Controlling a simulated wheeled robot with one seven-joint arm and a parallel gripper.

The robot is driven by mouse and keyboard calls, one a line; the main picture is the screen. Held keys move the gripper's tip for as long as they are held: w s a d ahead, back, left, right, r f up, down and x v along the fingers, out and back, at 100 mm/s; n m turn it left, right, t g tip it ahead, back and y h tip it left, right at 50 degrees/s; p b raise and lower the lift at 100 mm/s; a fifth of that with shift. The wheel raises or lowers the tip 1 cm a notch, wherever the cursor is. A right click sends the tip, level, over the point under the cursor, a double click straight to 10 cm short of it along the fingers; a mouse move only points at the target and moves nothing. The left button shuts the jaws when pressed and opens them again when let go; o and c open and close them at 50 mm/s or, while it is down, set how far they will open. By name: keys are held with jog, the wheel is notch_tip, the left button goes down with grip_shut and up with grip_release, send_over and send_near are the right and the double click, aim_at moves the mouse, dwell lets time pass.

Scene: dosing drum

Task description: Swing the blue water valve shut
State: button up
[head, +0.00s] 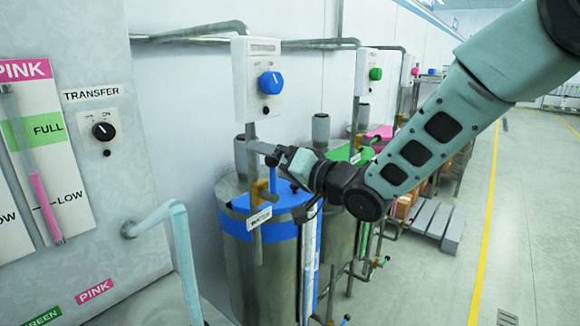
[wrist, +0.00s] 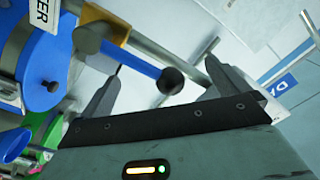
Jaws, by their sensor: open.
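The blue water valve handle (head: 273,180) stands above the brass valve body (head: 259,193) on the pipe at the blue-banded drum (head: 265,228). A white tag (head: 259,217) hangs below it. In the wrist view the handle (wrist: 132,64) is a blue bar ending in a dark round knob (wrist: 171,81). My gripper (head: 262,153) is open at the top of the handle. In the wrist view the knob appears between the two spread fingers of my gripper (wrist: 163,64). I cannot tell whether either finger touches it. The handle's upper end is partly hidden by my gripper in the head view.
A white box with a blue knob (head: 270,82) is on the wall above. A vertical pipe (head: 251,135) runs down close beside my gripper. A green-topped drum (head: 345,154) stands behind. A pale bent rail (head: 178,225) is at front left.

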jog(key=w+d+f+b, duration=0.3)
jog(key=w+d+f, duration=0.2)
jog(key=f, duration=0.3)
jog(key=shift+w+f, duration=0.2)
jog(key=shift+w, duration=0.6)
dwell(1.1)
jog(key=shift+f+b, duration=0.5)
jog(key=shift+b, duration=0.35)
